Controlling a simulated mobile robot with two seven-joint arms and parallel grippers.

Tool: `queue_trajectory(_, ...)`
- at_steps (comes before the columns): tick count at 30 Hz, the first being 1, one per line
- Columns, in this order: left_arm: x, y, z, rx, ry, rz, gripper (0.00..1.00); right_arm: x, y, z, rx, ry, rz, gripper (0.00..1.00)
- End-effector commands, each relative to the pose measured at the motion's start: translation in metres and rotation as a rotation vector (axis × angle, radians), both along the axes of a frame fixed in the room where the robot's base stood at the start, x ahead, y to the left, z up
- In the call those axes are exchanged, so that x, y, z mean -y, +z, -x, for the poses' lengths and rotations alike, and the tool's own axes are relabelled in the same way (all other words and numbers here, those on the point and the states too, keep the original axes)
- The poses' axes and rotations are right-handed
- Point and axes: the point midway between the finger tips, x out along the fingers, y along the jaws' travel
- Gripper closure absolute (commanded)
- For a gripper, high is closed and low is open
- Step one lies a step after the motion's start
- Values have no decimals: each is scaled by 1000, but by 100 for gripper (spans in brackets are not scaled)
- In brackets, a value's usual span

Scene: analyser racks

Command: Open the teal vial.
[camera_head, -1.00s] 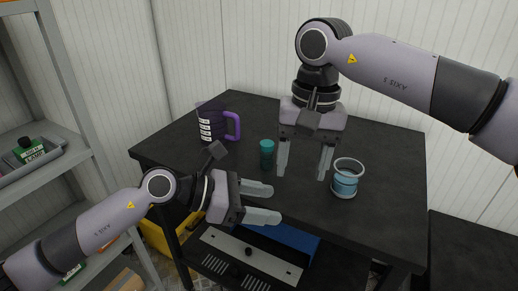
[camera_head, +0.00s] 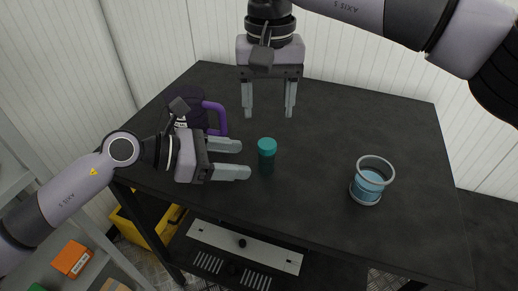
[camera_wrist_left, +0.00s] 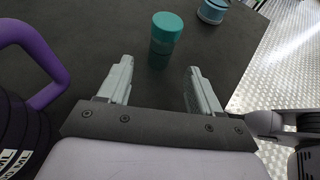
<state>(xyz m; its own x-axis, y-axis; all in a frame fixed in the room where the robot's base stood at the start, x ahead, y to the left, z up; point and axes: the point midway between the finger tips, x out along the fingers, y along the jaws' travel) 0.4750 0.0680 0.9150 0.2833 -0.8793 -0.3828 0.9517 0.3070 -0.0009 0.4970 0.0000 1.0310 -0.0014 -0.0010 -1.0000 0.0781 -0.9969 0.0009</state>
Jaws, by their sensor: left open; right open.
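The teal vial (camera_head: 267,158) stands upright on the black table, its lighter teal cap (camera_head: 267,145) on top. It also shows in the left wrist view (camera_wrist_left: 163,47), beyond and between the fingertips. My left gripper (camera_head: 245,159) is open and level, its fingers pointing at the vial from the left, with a small gap and nothing between them. My right gripper (camera_head: 269,112) is open and empty, pointing down above the table behind the vial. No finger visibly touches the vial.
A dark jug with a purple handle (camera_head: 221,117) stands behind my left gripper, partly hidden by it; the handle is close to the left fingers in the wrist view. A glass beaker with blue liquid (camera_head: 369,184) stands to the right.

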Motion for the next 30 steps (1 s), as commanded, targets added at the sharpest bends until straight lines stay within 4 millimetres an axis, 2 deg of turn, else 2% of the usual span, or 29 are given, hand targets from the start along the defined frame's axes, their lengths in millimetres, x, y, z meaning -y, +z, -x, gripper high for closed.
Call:
queue_trajectory(15, 54, -23, -17, -1, -1, 1, 36, 0, 0, 0, 0, 0, 0, 41)
queue_trajectory(19, 61, -26, -19, -1, -1, 2, 36, 0, 0, 0, 0, 0, 0, 41)
queue_trajectory(28, 62, -27, -20, 0, 0, 0, 36, 0, 0, 0, 0, 0, 0, 41)
queue_trajectory(29, 63, -27, -20, 0, 0, 0, 42, 0, 0, 0, 0, 0, 0, 41)
queue_trajectory(30, 62, -27, -20, 0, 0, 0, 55, 0, 0, 0, 0, 0, 0, 41)
